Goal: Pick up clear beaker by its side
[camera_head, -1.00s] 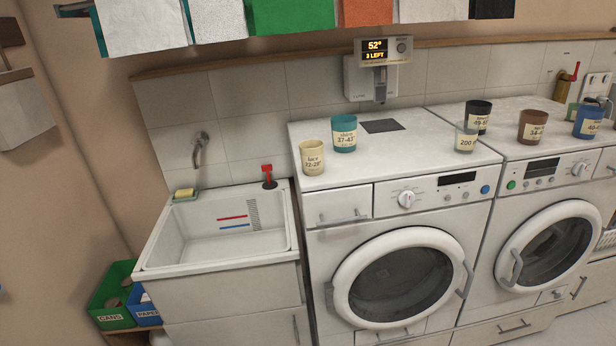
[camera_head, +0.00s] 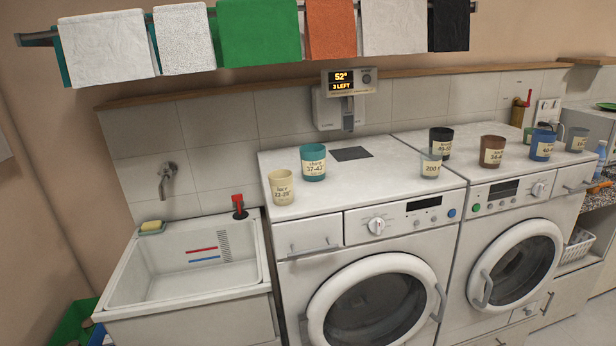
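The clear beaker (camera_head: 431,167) is a small see-through grey cup with a "200" label. It stands upright on top of the left washing machine (camera_head: 400,187), near its right front edge. The black cup (camera_head: 440,143) stands just behind it, partly hidden by it. My gripper is not in view.
A cream cup (camera_head: 282,187) and a teal cup (camera_head: 313,162) stand at the left of the same top. A brown cup (camera_head: 492,151) and a blue cup (camera_head: 542,145) are on the right machine. A wall dispenser (camera_head: 345,105) hangs behind. The sink (camera_head: 185,265) is at left.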

